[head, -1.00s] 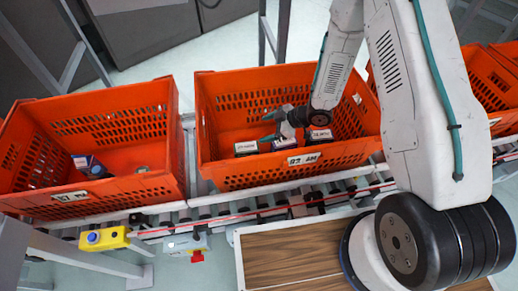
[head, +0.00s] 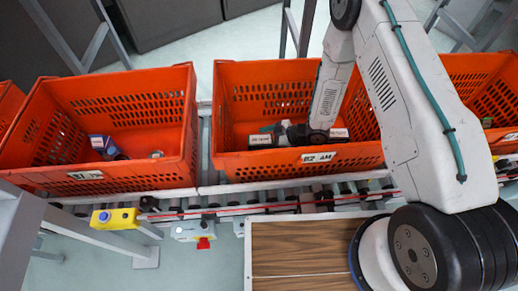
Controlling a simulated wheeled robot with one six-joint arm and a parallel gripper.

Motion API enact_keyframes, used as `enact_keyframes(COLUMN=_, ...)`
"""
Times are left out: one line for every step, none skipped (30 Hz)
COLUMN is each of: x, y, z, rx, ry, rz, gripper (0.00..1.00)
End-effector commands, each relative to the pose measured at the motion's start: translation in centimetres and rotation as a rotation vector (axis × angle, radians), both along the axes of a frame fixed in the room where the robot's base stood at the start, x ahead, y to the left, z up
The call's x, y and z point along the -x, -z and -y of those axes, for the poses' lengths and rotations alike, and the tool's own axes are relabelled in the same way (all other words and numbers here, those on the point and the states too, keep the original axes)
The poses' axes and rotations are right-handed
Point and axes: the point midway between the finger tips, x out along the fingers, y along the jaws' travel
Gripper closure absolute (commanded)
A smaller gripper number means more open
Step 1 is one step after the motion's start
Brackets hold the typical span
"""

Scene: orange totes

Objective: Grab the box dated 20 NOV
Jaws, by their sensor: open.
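My gripper (head: 277,130) is open and low inside the middle orange tote (head: 228,100) labelled "B2 AM". It is just behind and beside a small dark box with a white label (head: 261,139), at the tote's front left. Another white-labelled box (head: 339,133) lies to the right, past my wrist. The date print on these labels is too small to read, so I cannot tell which box says 20 NOV. My gripper and wrist hide the floor between the two boxes. I cannot tell whether the fingers touch a box.
A left orange tote (head: 140,172) holds a blue-and-white box (head: 103,144) and small items. Another tote (head: 470,68) stands at right, partly behind my arm. The totes stand on a roller conveyor (head: 260,201) with a yellow button box (head: 115,218) in front.

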Motion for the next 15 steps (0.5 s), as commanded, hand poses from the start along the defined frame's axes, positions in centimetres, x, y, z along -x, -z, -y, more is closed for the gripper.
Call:
enact_keyframes(x=0.0, y=0.02, z=-0.07, rx=0.0, ry=0.0, rz=0.0, gripper=0.22)
enact_keyframes(x=0.0, y=0.02, z=-0.07, rx=0.0, ry=0.0, rz=0.0, gripper=0.22)
enact_keyframes(x=0.0, y=0.02, z=-0.07, rx=0.0, ry=0.0, rz=0.0, gripper=0.22)
enact_keyframes(x=0.01, y=0.01, z=-0.08, rx=0.0, ry=0.0, rz=0.0, gripper=0.22)
enact_keyframes(x=0.0, y=0.01, z=-0.09, rx=0.0, ry=0.0, rz=0.0, gripper=0.22)
enact_keyframes(x=0.01, y=0.01, z=-0.09, rx=0.0, ry=-0.001, rz=0.0, gripper=0.31)
enact_keyframes(x=0.01, y=0.0, z=-0.09, rx=0.0, ry=-0.001, rz=0.0, gripper=0.39)
enact_keyframes(x=0.01, y=0.0, z=-0.09, rx=0.0, ry=-0.001, rz=0.0, gripper=0.47)
enact_keyframes(x=0.02, y=0.0, z=-0.1, rx=0.0, ry=-0.001, rz=0.0, gripper=0.58)
enact_keyframes(x=0.02, y=0.01, z=-0.09, rx=0.0, ry=-0.001, rz=0.0, gripper=0.67)
enact_keyframes(x=0.02, y=0.01, z=-0.09, rx=0.001, ry=-0.001, rz=-0.001, gripper=0.75)
enact_keyframes(x=0.02, y=0.01, z=-0.09, rx=0.001, ry=-0.001, rz=-0.001, gripper=0.86)
enact_keyframes(x=0.03, y=0.02, z=-0.09, rx=0.001, ry=-0.001, rz=-0.001, gripper=0.94)
enact_keyframes(x=0.02, y=0.02, z=-0.09, rx=0.001, ry=-0.001, rz=-0.001, gripper=1.0)
enact_keyframes(x=0.01, y=0.0, z=-0.08, rx=0.0, ry=-0.001, rz=0.0, gripper=1.0)
